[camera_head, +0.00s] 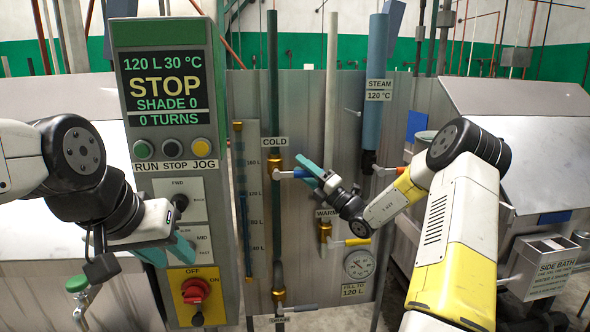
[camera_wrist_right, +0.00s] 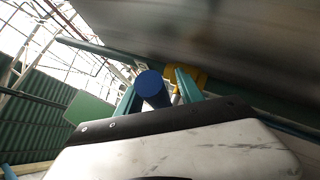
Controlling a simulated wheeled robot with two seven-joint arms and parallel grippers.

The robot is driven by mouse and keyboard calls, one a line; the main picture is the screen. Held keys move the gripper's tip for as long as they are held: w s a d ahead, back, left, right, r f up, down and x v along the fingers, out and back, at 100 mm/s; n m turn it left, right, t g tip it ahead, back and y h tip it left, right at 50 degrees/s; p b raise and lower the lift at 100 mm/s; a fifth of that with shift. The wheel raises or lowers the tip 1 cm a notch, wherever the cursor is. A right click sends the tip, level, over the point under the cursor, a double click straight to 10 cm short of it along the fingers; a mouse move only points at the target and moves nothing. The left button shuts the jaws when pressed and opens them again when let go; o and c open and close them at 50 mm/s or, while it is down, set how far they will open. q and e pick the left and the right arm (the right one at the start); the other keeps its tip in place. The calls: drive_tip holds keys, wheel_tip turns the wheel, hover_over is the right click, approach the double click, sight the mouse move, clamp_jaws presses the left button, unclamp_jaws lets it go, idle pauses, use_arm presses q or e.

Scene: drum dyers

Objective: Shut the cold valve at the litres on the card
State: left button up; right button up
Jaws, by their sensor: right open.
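The cold valve (camera_head: 274,168) is brass on a dark green pipe under the COLD label. Its blue lever (camera_head: 287,174) points right, across the pipe. My right gripper (camera_head: 310,172) is open at the lever's free end; in the right wrist view the blue lever end (camera_wrist_right: 152,88) shows between the teal fingers, contact unclear. The sight tube (camera_head: 241,205) holds a blue column with its top near the second mark down, too small to read exactly. The card (camera_head: 353,289) reads FILL TO 120 L. My left gripper (camera_head: 168,252) hangs before the control panel; its finger gap is unclear.
The control panel (camera_head: 165,90) shows 120 L 30 °C, STOP, 0 TURNS. Its red OFF switch (camera_head: 195,291) is below my left gripper. The warm valve (camera_head: 325,235) with yellow lever and a round gauge (camera_head: 359,264) sit below my right gripper. A steam pipe (camera_head: 377,70) stands above.

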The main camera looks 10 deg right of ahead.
drive_tip(key=v, duration=0.7)
drive_tip(key=shift+s+d+f, duration=0.15)
drive_tip(key=shift+s+d, duration=0.05)
drive_tip(key=shift+s+d, duration=0.1)
